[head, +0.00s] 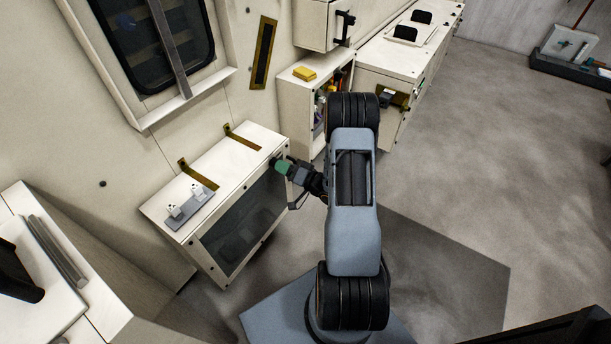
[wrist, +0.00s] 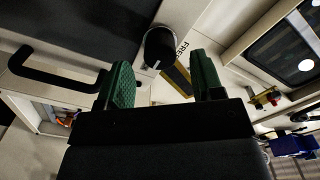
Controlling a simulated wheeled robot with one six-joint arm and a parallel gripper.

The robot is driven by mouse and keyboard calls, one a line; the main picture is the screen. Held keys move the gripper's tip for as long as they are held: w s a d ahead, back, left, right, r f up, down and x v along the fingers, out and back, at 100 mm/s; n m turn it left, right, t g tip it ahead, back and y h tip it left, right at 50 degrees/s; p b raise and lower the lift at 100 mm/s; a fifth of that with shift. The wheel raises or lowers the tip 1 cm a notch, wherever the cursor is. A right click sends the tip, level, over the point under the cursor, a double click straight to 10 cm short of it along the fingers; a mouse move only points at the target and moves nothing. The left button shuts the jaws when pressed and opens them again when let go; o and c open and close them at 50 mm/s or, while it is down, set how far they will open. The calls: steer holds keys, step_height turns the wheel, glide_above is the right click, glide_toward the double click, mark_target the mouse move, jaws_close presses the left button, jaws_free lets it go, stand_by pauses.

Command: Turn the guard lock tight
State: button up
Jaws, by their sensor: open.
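The guard lock (wrist: 160,45) is a dark round knob with a small white mark, on a pale panel in the wrist view. The word FREE is printed beside it on the right. My gripper (wrist: 161,64) is open, its green-padded fingers apart, with the knob just beyond and between the fingertips. I cannot tell whether they touch it. In the head view my gripper (head: 283,166) is at the upper right corner of the cream guard box (head: 213,157) with its dark window (head: 245,222). The lock is hidden there behind my gripper.
A black bar handle (wrist: 55,72) stands out left of the lock in the wrist view. A cabinet with a yellow block (head: 304,73) on top stands beyond the guard box. Bare grey floor (head: 480,170) lies open to the right.

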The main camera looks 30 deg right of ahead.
steer(key=p+v, duration=0.1)
steer(key=v, duration=0.9)
steer(key=shift+s, duration=0.3)
steer(key=shift+d, duration=0.1)
